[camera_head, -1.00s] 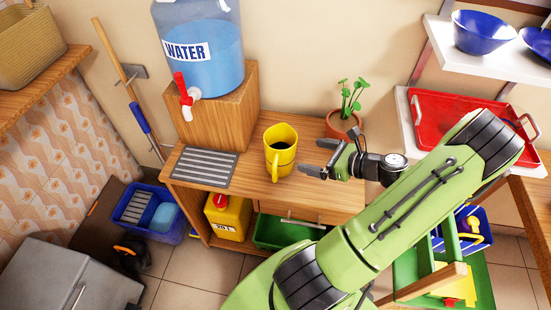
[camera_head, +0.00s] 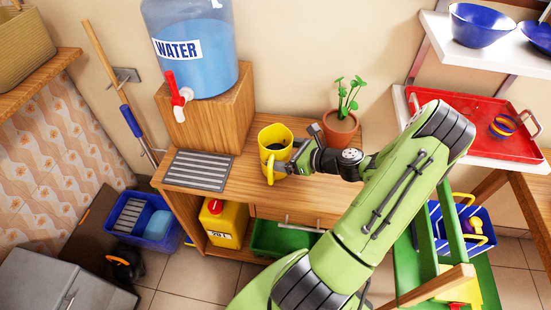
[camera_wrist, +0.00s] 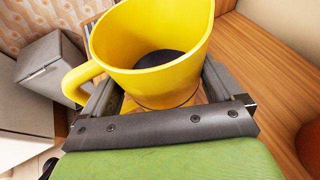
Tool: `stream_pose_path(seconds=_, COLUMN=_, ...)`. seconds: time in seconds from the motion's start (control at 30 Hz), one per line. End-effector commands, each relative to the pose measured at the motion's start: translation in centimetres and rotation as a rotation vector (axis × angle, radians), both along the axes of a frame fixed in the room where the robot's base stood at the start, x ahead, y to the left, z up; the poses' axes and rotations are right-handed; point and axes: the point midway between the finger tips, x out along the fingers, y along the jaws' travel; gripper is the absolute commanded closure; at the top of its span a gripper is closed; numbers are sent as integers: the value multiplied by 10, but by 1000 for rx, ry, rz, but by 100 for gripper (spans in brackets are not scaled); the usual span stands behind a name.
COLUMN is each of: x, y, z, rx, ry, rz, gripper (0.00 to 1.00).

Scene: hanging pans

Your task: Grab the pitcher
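My gripper (camera_head: 281,162) is at the pitcher's right side in the head view. In the wrist view my gripper (camera_wrist: 165,98) is open, with one finger on each side of the pitcher. The fingertips are partly hidden behind the pitcher.
A water dispenser (camera_head: 195,55) stands on a wooden block to the left, above a grey drip grate (camera_head: 199,169). A potted plant (camera_head: 341,130) stands close behind my wrist. A red tray (camera_head: 475,137) lies on the right shelf.

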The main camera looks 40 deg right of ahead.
Motion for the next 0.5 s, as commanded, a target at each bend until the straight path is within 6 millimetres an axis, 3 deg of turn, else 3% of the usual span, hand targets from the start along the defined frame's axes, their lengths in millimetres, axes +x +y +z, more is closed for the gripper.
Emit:
stream_pose_path(seconds=0.1, x=0, y=0, z=0, rx=-1, ry=-1, rz=0, gripper=42)
stream_pose_path(seconds=0.3, x=0, y=0, z=3, rx=-1, ry=-1, rz=0, gripper=42)
stream_pose_path(seconds=0.37, x=0, y=0, z=10, rx=-2, ry=-2, rz=1, gripper=42)
stream_pose_path(seconds=0.5, x=0, y=0, z=46, rx=-5, ry=-3, rz=1, gripper=42)
